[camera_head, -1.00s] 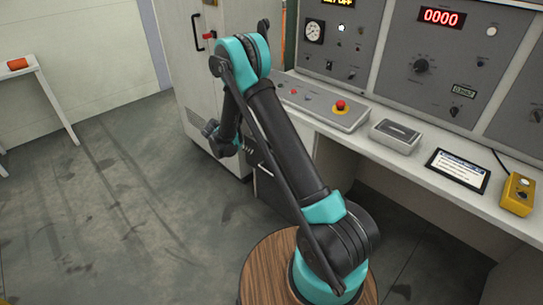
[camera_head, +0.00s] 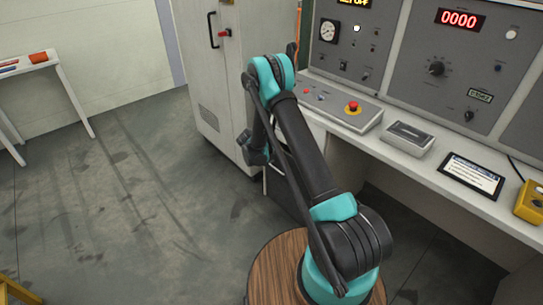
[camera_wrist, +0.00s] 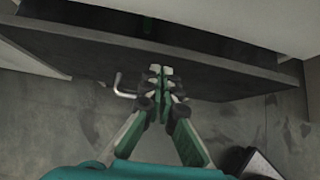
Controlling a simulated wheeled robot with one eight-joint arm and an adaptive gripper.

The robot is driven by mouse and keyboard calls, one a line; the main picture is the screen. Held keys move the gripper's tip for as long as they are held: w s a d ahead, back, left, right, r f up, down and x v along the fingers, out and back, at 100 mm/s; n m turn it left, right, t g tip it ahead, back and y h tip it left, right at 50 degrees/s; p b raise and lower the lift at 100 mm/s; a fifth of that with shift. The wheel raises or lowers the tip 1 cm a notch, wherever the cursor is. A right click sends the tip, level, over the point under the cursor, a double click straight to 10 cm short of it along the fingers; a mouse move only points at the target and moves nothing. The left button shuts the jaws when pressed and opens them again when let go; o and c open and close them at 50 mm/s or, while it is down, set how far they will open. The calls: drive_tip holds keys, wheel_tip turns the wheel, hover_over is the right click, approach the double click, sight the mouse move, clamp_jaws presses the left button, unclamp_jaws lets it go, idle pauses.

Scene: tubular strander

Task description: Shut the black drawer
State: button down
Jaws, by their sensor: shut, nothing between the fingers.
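The black drawer (camera_wrist: 215,72) crosses the wrist view as a dark front panel, with a dark gap behind its top edge. A bent metal handle (camera_wrist: 122,86) sticks out from its front, left of my fingers. My gripper (camera_wrist: 160,72) is shut and empty, its fingertips at the drawer front just right of the handle; whether they touch it I cannot tell. In the head view the dark drawer unit (camera_head: 284,199) shows partly under the desk, behind my arm. My fingertips are hidden there.
A pale cabinet (camera_head: 210,85) stands left of the desk. The desk (camera_head: 385,152) carries a red emergency button (camera_head: 352,106), a grey box (camera_head: 409,138) and a tablet (camera_head: 471,175). A white table (camera_head: 48,68) stands far left. Open floor (camera_head: 110,200) lies between.

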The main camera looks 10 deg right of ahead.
drive_tip(key=shift+w+d, duration=0.3)
drive_tip(key=shift+d, duration=0.1)
drive_tip(key=shift+w+d, duration=0.75)
drive_tip(key=shift+d, duration=0.25)
drive_tip(key=shift+w+d, duration=0.7)
drive_tip(key=shift+d, duration=0.3)
